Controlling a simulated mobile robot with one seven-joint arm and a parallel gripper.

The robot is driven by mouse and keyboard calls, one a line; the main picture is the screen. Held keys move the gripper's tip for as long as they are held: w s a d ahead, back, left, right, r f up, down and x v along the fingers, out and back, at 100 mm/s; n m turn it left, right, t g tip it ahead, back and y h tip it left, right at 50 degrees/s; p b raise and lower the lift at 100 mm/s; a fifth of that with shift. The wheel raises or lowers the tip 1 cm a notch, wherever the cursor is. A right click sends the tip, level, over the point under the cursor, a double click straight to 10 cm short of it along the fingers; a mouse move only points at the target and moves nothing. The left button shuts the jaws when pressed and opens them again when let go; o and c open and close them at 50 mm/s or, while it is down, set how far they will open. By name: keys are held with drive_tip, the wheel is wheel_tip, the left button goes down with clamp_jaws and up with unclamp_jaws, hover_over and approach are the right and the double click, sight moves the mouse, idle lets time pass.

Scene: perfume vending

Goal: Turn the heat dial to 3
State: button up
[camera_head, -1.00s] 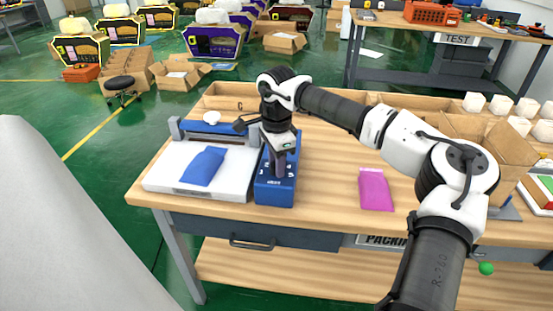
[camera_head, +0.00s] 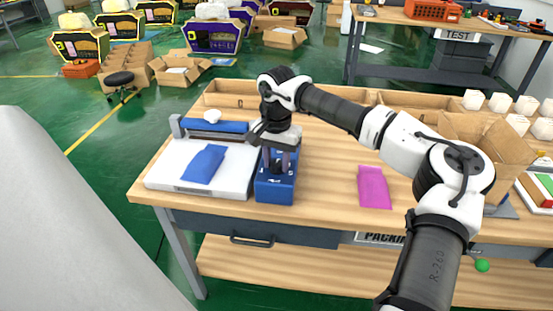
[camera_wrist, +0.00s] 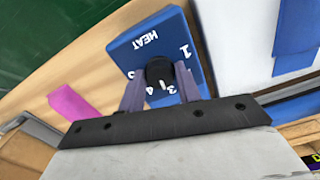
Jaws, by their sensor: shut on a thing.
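The heat dial is a black round knob (camera_wrist: 158,72) with a white pointer mark, on a blue box (camera_wrist: 131,46) lettered HEAT with white numbers. The blue box (camera_head: 275,191) stands on the wooden table in the head view. My gripper (camera_wrist: 160,82) is shut on the knob, one purple-grey finger on each side. In the wrist view the pointer mark lies at the lower edge of the knob, close to the 3 and 4. The 2 is hidden by a finger. My gripper (camera_head: 277,163) also shows from above the box in the head view.
A white machine (camera_head: 202,168) with a blue bar and a blue pouch (camera_head: 204,164) stands just left of the box. A magenta pouch (camera_head: 374,187) lies to the right on the table (camera_head: 325,190). An open carton (camera_head: 487,140) is further right.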

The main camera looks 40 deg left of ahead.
sight(276, 163)
drive_tip(key=shift+n, duration=0.4)
drive_tip(key=o, duration=1)
drive_tip(key=shift+c, duration=0.2)
drive_tip(key=shift+r, duration=0.1)
wheel_tip(276, 163, up, 14)
drive_tip(key=b, duration=0.1)
drive_tip(key=shift+f, duration=0.2)
